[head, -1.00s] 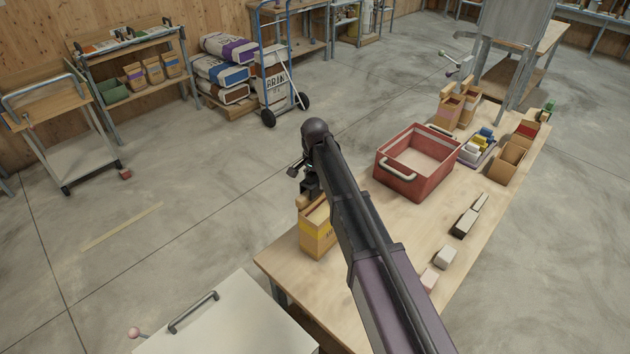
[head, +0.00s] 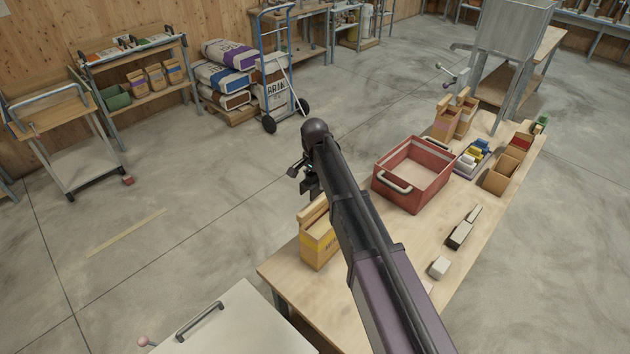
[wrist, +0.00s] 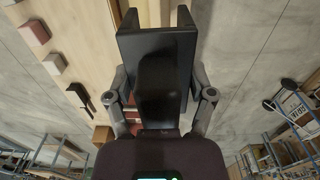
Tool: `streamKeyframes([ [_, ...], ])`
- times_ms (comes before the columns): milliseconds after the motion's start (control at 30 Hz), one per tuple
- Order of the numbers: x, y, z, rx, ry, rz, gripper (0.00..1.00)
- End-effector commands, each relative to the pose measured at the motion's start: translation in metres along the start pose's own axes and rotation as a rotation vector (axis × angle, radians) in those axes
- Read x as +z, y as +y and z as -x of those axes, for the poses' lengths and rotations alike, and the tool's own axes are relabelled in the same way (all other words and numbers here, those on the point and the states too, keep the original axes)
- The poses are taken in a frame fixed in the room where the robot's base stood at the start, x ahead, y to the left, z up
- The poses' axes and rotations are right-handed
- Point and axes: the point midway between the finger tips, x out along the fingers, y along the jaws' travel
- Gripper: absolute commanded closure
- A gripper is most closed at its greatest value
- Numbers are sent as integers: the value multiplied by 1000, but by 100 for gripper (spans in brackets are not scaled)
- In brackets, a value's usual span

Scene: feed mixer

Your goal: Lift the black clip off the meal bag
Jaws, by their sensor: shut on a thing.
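The tan meal bag (head: 318,240), with a yellow band, stands upright on the near left corner of the wooden table (head: 420,235). My gripper (head: 311,180) is over the bag's folded top, partly hidden behind my arm. It is shut on the black clip (head: 312,190), whose lower edge looks just above the bag top; I cannot tell for certain whether they still touch. In the wrist view the black clip (wrist: 160,75) fills the space between the two fingers of my gripper (wrist: 160,90).
A red crate (head: 402,195) with pale handles stands right of my arm. Dark and white blocks (head: 439,267) lie along the table's right side. Two more tan bags (head: 452,118) stand at the far end. A white-topped cabinet (head: 235,325) is at the front left.

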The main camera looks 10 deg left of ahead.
Motion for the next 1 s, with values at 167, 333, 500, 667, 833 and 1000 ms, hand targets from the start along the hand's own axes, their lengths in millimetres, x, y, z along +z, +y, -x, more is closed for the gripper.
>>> streamKeyframes([
  [167,0,0,0,0,0,0,62],
  [333,0,0,0,0,0,0,62],
  [500,0,0,0,0,0,0,62],
  [667,0,0,3,0,0,0,62],
  [833,0,0,12,0,0,0,62],
  [1000,0,0,22,0,0,0,62],
])
